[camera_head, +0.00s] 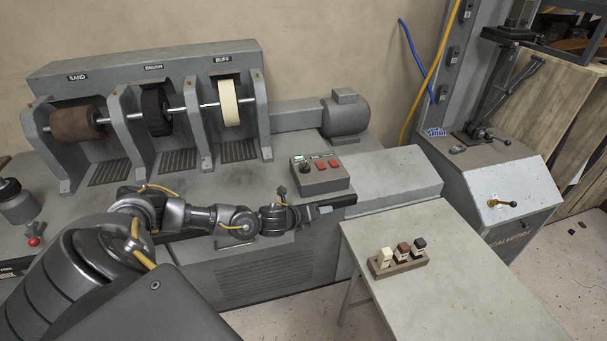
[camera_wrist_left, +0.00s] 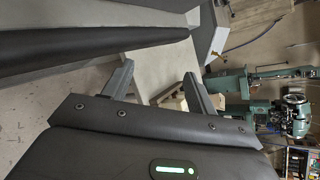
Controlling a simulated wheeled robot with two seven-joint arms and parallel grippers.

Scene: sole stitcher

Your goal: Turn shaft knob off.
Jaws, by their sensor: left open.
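A small grey control box (camera_head: 325,184) sits on the machine bench behind my left gripper in the head view. I cannot read which way the knob points. My left gripper (camera_head: 338,203) is in front of the box, apart from the knob, and points to the right. In the left wrist view its fingers (camera_wrist_left: 158,88) are apart with nothing between them. The knob is not visible in that view. My right gripper is not in view.
Behind stand the sanding drum (camera_head: 75,124), brush wheel (camera_head: 157,111) and buff wheel (camera_head: 228,103), with a motor (camera_head: 345,116) at right. A side table (camera_head: 465,275) holds a small rack (camera_head: 400,265) with blocks. A grey cabinet (camera_head: 513,190) stands at far right.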

